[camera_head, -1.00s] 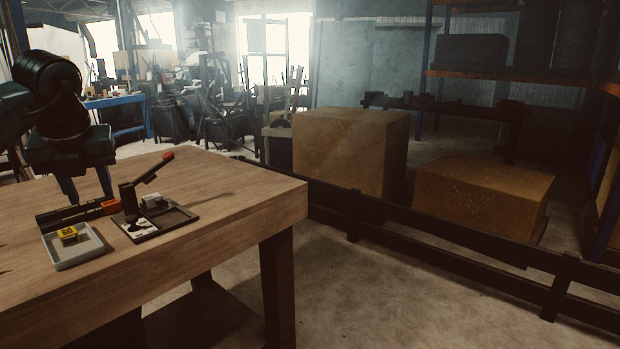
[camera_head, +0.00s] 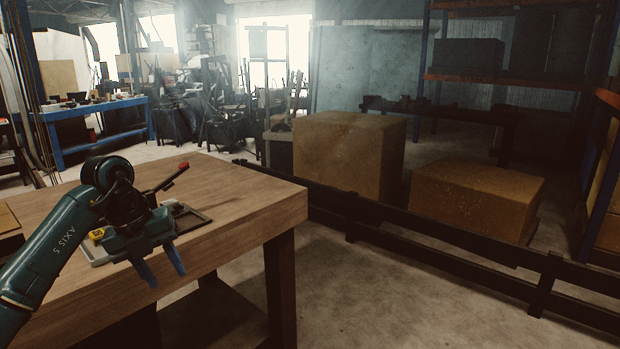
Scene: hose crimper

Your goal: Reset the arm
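My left arm (camera_head: 60,245) comes in from the left in the head view. Its gripper (camera_head: 163,274) is in front of the table's near edge, its two fingers apart, pointing down and empty. Behind it on the wooden table, the crimper's lever with a red knob (camera_head: 183,166) slants up to the right; its lower part is hidden by my gripper. A dark tray (camera_head: 195,217) lies to the right, partly covered. A yellow piece (camera_head: 96,234) and the edge of a light grey tray (camera_head: 93,252) show beside my gripper. My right gripper is not in view.
The wooden table (camera_head: 245,206) is bare toward its right side. A dark low rail (camera_head: 420,240) runs on the floor to the right, with large brown boxes (camera_head: 350,150) behind it. A blue workbench (camera_head: 100,112) stands at the back left.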

